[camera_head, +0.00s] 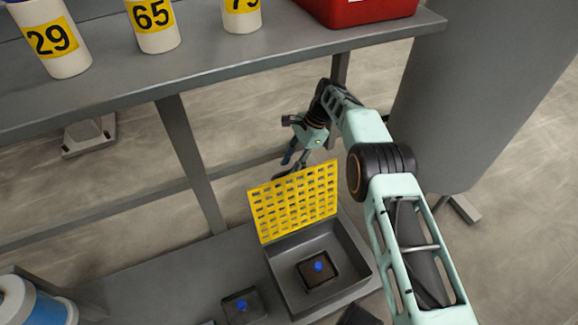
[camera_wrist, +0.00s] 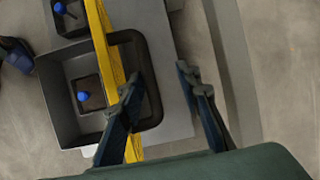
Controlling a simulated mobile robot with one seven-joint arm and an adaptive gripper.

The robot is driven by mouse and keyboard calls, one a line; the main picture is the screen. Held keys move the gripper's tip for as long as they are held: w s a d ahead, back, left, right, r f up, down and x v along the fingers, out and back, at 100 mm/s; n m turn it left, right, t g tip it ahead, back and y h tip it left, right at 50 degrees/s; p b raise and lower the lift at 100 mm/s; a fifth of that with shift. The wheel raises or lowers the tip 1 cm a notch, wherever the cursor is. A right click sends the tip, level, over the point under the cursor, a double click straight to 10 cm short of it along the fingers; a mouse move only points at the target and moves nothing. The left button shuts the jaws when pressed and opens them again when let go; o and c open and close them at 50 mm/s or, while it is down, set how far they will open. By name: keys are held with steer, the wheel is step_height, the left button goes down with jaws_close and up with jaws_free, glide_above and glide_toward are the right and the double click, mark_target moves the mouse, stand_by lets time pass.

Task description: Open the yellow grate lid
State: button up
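The yellow grate lid (camera_head: 295,200) stands raised, roughly upright, along the rear edge of the grey box (camera_head: 358,272). The box is open and its inside shows. In the wrist view the lid (camera_wrist: 104,45) is seen nearly edge-on, with the box (camera_wrist: 62,118) to its left. My gripper (camera_head: 296,158) is behind the lid's upper edge in the head view. In the wrist view my gripper (camera_wrist: 165,82) has its two fingers apart with nothing held between them. The left finger overlaps the lid in the picture; I cannot tell if they touch.
A dark block with a blue knob (camera_head: 318,268) sits inside the box. A similar block (camera_head: 243,306) is left of it on the grey platform (camera_head: 190,285). A shelf (camera_head: 220,62) with numbered white containers and a red bin (camera_head: 355,10) is above. A grey cylinder (camera_head: 480,90) stands right.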

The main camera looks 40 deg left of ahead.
steer(key=v, duration=1.1)
steer(key=shift+w+f, duration=0.1)
steer(key=shift+w, duration=0.05)
